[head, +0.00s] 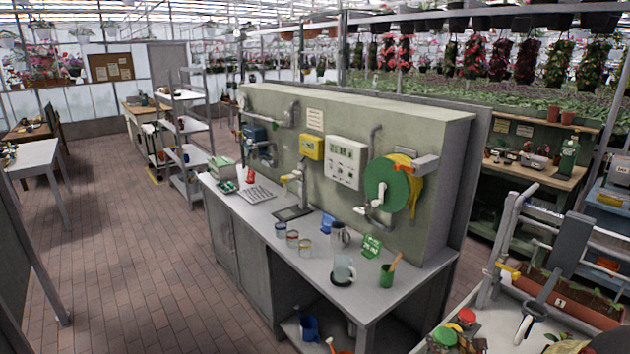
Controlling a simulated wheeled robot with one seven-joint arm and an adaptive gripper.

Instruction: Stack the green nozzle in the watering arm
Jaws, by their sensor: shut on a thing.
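My gripper cannot be made out in the head view, nor can anything it holds. At the bottom right, a small round green piece (445,336) lies beside a round red piece (467,315) on a pale surface (490,328). The green piece may be the green nozzle, but it is too small to be sure. Near it is a dark grey, flat upright part (570,248) with a slanting bar and a white-tipped end (524,328) below. I cannot tell whether this is the watering arm.
A planter with soil (565,298) stands behind the pale surface. A grey counter (300,262) with cans and cups runs along a panel wall with a green hose reel (388,184). Grey shelving (184,130) stands farther back. The brick floor at left (130,240) is clear.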

